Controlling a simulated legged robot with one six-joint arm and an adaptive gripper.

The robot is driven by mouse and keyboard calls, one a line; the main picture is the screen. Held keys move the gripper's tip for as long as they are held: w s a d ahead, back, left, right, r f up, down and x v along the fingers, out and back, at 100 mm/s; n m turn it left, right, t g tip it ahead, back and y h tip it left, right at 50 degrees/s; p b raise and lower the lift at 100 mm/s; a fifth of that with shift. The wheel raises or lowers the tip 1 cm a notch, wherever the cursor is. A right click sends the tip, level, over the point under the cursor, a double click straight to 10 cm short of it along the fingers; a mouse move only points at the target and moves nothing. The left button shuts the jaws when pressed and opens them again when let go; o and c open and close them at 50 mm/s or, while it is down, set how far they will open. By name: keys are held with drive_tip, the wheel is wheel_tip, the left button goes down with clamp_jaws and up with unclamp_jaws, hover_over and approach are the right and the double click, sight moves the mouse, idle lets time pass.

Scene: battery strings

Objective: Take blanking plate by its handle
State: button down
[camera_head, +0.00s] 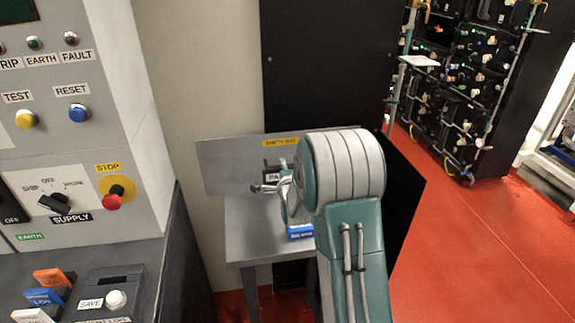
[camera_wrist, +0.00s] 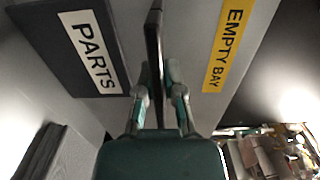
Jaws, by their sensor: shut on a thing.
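The blanking plate is a wide grey sheet (camera_head: 225,168) with a yellow "EMPTY BAY" label. It stands upright over a small grey table at the centre of the head view. In the wrist view the label shows at the upper right of the plate (camera_wrist: 190,30). My gripper (camera_wrist: 158,88) is shut on the plate's thin dark handle (camera_wrist: 153,45), which runs between the two fingers. In the head view my gripper (camera_head: 284,184) is in front of the plate, and my arm hides the plate's right part and the grip itself.
A dark panel marked "PARTS" (camera_wrist: 70,45) is close to the left of my fingers. A blue box (camera_head: 300,231) lies on the grey table (camera_head: 245,240). A control cabinet (camera_head: 90,130) stands close at left. Red floor (camera_head: 480,240) is clear at right, before the battery racks (camera_head: 470,90).

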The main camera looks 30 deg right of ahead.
sight(283, 138)
drive_tip(key=shift+d+r, duration=0.1)
drive_tip(key=shift+r, duration=0.35)
drive_tip(key=shift+s+r, duration=0.1)
drive_tip(key=shift+r, duration=4.2)
